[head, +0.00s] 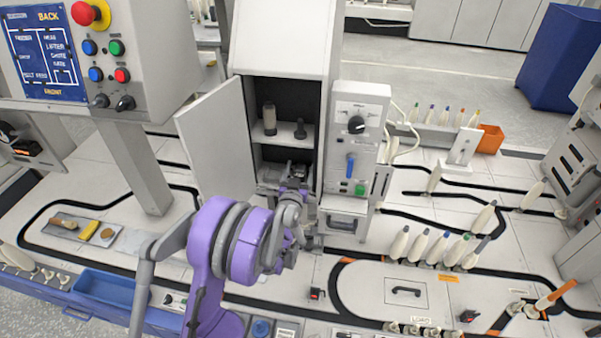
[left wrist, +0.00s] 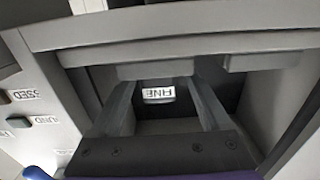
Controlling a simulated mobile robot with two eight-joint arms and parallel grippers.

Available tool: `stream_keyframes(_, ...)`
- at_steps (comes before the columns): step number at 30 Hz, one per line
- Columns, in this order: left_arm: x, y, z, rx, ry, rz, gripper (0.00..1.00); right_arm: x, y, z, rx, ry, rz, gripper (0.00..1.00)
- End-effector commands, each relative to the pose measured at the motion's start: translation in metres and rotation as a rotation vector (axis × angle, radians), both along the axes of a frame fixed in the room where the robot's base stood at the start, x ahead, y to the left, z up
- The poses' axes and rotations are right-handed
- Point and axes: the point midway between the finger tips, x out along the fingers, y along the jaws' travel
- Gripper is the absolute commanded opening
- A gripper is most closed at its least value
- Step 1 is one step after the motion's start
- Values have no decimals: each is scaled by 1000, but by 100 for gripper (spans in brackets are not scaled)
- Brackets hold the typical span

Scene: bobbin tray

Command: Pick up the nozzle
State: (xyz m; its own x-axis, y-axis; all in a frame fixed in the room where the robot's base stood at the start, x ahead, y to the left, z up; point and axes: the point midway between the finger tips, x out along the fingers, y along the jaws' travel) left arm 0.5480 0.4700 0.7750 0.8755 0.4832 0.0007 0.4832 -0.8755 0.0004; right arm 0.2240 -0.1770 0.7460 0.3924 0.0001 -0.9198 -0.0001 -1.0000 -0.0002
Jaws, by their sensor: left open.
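An open cabinet (head: 285,50) stands at the centre of the head view. Two small dark upright pieces, one taller (head: 269,119) and one shorter (head: 300,130), stand on its upper shelf. I cannot tell whether either is the nozzle. My left gripper (head: 296,172) reaches into the cabinet's lower opening, partly hidden by its own purple arm. In the left wrist view its two fingers (left wrist: 160,88) are spread apart, with a dark space and a white label reading FINE (left wrist: 158,93), upside down, between them. I see no object clamped there. My right gripper is out of view.
The cabinet door (head: 217,140) stands open on the left. A control box (head: 357,140) with a knob adjoins the right side. A button panel (head: 105,60) rises at left. Several pale bobbins (head: 420,245) stand right. A blue tray (head: 105,288) lies front left.

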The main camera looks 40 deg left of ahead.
Motion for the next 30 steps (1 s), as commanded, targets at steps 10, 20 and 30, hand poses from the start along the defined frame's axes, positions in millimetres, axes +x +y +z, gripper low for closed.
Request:
stream_keyframes(10,25,14,1,0,1,0,80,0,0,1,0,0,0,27)
stream_keyframes(20,25,13,1,0,0,0,44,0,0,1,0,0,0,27)
stream_keyframes(30,25,13,1,0,0,0,0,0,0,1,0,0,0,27)
